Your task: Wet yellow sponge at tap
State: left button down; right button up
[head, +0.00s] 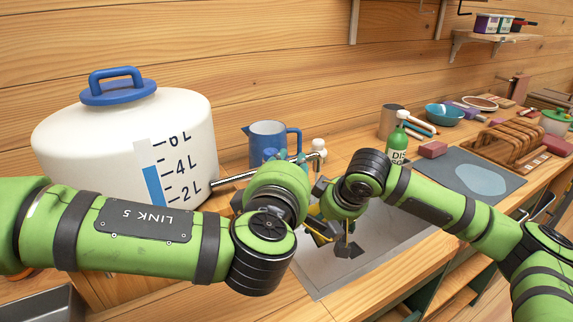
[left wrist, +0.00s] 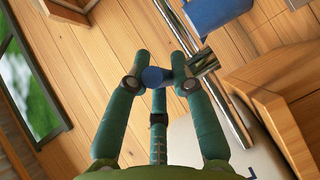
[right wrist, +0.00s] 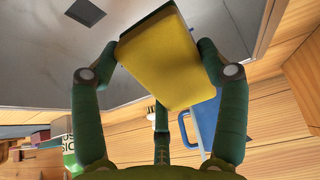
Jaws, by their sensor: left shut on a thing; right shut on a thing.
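The yellow sponge (right wrist: 160,60), with a dark side, shows close up in the right wrist view. My right gripper (right wrist: 160,65) is shut on it, with fingers on both sides. In the head view my right wrist is above the grey sink area, and the sponge is mostly hidden. The metal tap (head: 318,158) stands by the white tank. My left gripper (head: 286,160) is at the tap, partly hidden behind my left arm. In the left wrist view its fingers are shut on a blue tap knob (left wrist: 155,76) beside the metal pipe (left wrist: 222,92).
The white tank (head: 75,145) with a blue lid stands at left. A blue jug (head: 268,142) is behind the tap. A green soap bottle (head: 397,145) and a pinkish block (head: 433,149) are to the right. Wooden racks (head: 510,145) stand farther right.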

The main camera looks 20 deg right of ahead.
pick_arm(q)
jog(key=shift+w+d+n+t+y, duration=0.1)
jog(key=shift+d+n+t+y, duration=0.25)
jog(key=shift+n+y, duration=0.3)
jog(key=shift+w+d+n+t+y, duration=0.1)
jog(key=shift+d+n+t+y, duration=0.25)
jog(key=shift+y, duration=0.4)
jog(key=shift+a, duration=0.1)
jog(key=c, duration=1)
grip_release()
jog(key=shift+c, duration=0.2)
jog(key=v, duration=1.2)
